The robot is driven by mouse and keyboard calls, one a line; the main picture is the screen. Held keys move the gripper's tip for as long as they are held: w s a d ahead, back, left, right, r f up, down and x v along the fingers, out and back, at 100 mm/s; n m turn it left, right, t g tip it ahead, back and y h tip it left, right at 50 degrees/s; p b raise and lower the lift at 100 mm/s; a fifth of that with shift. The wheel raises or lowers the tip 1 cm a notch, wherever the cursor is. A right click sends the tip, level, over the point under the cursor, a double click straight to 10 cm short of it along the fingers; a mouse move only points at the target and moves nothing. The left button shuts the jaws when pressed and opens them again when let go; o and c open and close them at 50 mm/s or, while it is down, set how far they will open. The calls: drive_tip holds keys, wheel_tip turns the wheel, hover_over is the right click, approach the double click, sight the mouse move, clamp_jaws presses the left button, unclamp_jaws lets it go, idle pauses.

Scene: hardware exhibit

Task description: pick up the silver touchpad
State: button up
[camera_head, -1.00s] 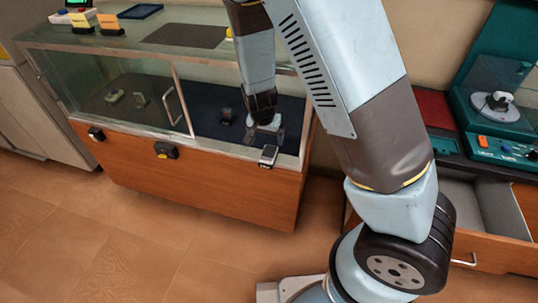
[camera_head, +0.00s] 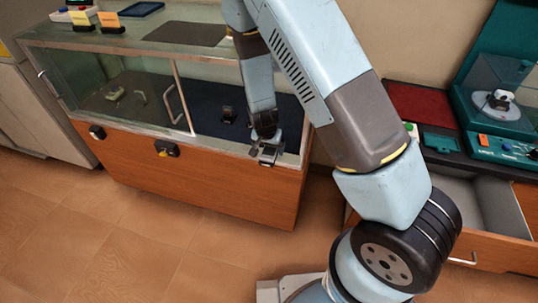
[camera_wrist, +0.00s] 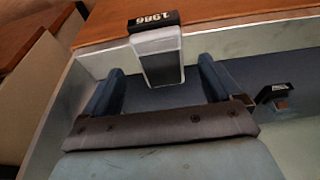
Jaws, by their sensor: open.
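The silver touchpad (camera_wrist: 160,62) is a slim grey panel with a pale silver frame, at the top centre of the wrist view. A black block with white digits (camera_wrist: 153,19) sits at its far end. In the head view the touchpad (camera_head: 269,151) is at the right front edge of the display case, partly covered by my gripper (camera_head: 267,148). My gripper also shows in the wrist view (camera_wrist: 161,66), its two blue fingers open on either side of the touchpad's near part. Gaps show between each finger and the touchpad.
The glass case's front rim (camera_head: 205,147) runs close by the gripper. A small dark device on a stand (camera_head: 228,114) is inside the case; a black labelled block (camera_wrist: 272,92) lies right of the fingers. A sliding-door handle (camera_head: 173,104) is to the left.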

sight(269, 151)
drive_tip(key=shift+x, duration=1.7)
drive_tip(key=shift+w, duration=0.15)
drive_tip(key=shift+a+r, duration=0.1)
drive_tip(key=c, duration=1.2)
drive_tip(key=shift+o, duration=0.2)
